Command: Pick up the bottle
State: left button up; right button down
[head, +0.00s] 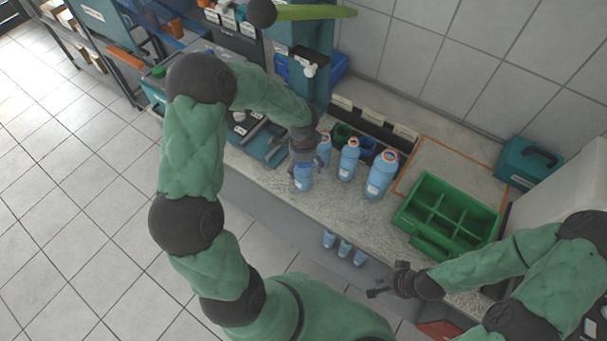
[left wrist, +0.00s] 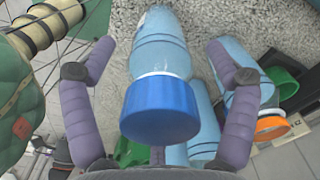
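A light blue bottle with a dark blue cap (left wrist: 160,108) stands between the two purple fingers of my left gripper (left wrist: 163,50) in the left wrist view. The fingers are spread, with a gap on each side of the bottle. In the head view my left gripper (head: 305,162) is over this bottle (head: 303,181) at the counter's front; the gripper hides its top. More blue bottles stand behind and to the right: one partly hidden (head: 324,150), a middle one (head: 348,162) and a larger one (head: 381,177). My right gripper (head: 384,280) looks open and empty, in front of the counter.
A green divided crate (head: 412,216) stands right of the bottles on the speckled counter (head: 270,176). A teal box (head: 527,163) is by the wall. A dark labelled rack (head: 372,124) runs behind the bottles. Equipment stands close on the left. Small blue bottles (head: 344,248) show below the counter edge.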

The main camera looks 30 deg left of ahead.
pick_arm(q)
jog(key=c, duration=1.6)
jog(key=shift+o, duration=0.2)
jog(key=shift+r, duration=0.1)
grip_shut()
